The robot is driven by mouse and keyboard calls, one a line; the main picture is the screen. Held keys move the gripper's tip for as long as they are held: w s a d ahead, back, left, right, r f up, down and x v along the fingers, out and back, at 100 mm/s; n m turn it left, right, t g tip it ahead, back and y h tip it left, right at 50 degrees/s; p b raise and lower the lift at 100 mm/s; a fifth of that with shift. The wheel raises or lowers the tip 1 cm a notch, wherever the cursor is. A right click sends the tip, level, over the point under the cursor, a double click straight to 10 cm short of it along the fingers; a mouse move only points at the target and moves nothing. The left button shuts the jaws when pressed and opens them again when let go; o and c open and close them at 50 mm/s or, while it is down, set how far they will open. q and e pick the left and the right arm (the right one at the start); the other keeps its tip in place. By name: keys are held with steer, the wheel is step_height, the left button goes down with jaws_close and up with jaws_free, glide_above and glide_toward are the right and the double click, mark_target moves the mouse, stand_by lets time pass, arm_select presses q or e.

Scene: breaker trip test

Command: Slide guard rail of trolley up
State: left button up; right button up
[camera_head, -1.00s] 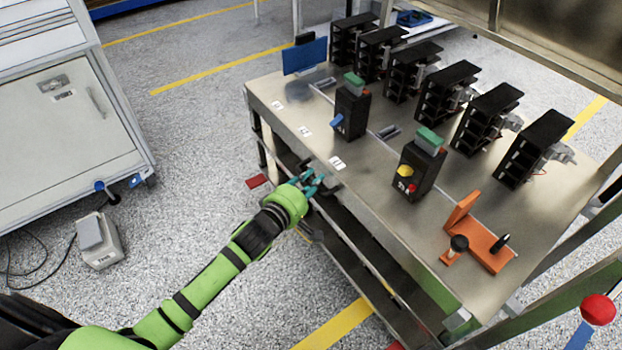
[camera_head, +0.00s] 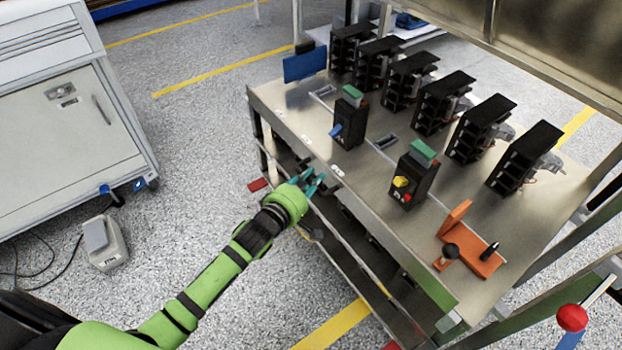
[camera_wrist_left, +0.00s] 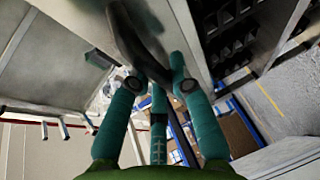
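The trolley (camera_head: 300,106) is a metal table with a shelf below its top. A long bar (camera_head: 345,247) runs along its near side, below the top; I cannot tell for sure that it is the guard rail. My left gripper (camera_head: 312,181), with teal fingers, is at the near edge of the trolley, by a small dark part. In the left wrist view its fingers (camera_wrist_left: 150,45) stand apart, with a dark curved piece (camera_wrist_left: 138,38) between or just beyond them; contact is unclear. My right gripper is not in view.
Two black breaker units with green tops (camera_head: 349,118) (camera_head: 413,174), several black racks (camera_head: 442,103) and an orange fixture (camera_head: 485,263) stand on the top. A red ball knob (camera_head: 572,318) is at lower right.

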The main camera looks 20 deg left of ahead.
arm_select(q)
steer(key=shift+o, duration=0.4)
steer(key=shift+r, duration=0.3)
steer(key=shift+s, duration=0.2)
steer(key=v, duration=1.1)
steer(key=shift+s+a, duration=0.2)
steer(key=shift+s, duration=0.1)
steer(key=shift+f, duration=0.1)
